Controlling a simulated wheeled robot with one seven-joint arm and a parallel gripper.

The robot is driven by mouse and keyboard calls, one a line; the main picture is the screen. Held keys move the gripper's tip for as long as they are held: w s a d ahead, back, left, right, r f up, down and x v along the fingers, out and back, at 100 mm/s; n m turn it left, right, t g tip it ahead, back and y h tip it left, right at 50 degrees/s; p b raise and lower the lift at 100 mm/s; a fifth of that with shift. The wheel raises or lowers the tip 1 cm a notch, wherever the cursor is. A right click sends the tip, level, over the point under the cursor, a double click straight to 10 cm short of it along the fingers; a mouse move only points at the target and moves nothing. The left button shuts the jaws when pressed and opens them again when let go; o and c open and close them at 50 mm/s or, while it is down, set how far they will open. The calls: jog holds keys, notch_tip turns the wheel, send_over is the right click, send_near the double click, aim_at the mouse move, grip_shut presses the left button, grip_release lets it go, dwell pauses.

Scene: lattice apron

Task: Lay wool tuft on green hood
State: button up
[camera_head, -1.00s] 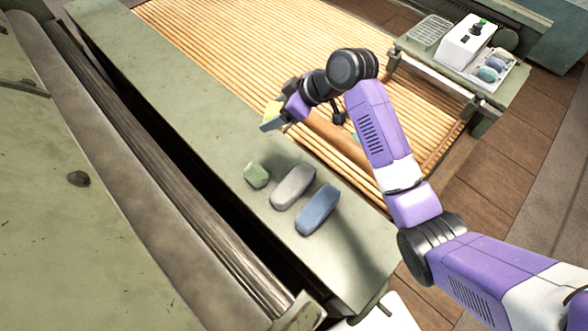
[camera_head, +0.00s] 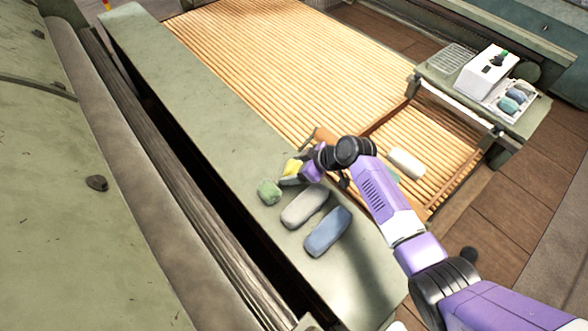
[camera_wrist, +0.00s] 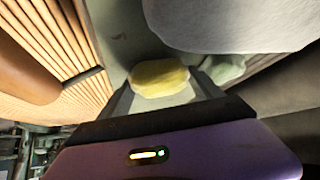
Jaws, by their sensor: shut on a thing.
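A yellow wool tuft (camera_head: 292,168) is between the fingers of my gripper (camera_head: 291,177), which is shut on it. The tuft also shows in the wrist view (camera_wrist: 160,77), with a finger on each side. In the head view my gripper is over the right edge of a long flat green panel (camera_head: 200,110), close to the green lump there. Whether the tuft touches the panel I cannot tell. A larger green surface (camera_head: 45,210) fills the left side. Which of the two green surfaces is the hood, the frames do not make plain.
On the panel lie a green lump (camera_head: 269,190), a grey block (camera_head: 304,206) and a blue block (camera_head: 327,231), close to my gripper. A wooden slat lattice (camera_head: 290,60) lies beyond. A dark gap runs along the panel's left side. The panel's far part is clear.

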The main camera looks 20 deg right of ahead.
jog(key=shift+f, duration=0.3)
jog(key=shift+f, duration=0.15)
jog(key=o, duration=1.3)
jog(key=shift+s+d+r, duration=0.1)
jog(key=shift+r, duration=0.3)
jog(key=v, duration=1.1)
jog(key=shift+s+d+p, duration=0.1)
jog(key=shift+s+p, duration=0.1)
jog(key=shift+p, duration=0.15)
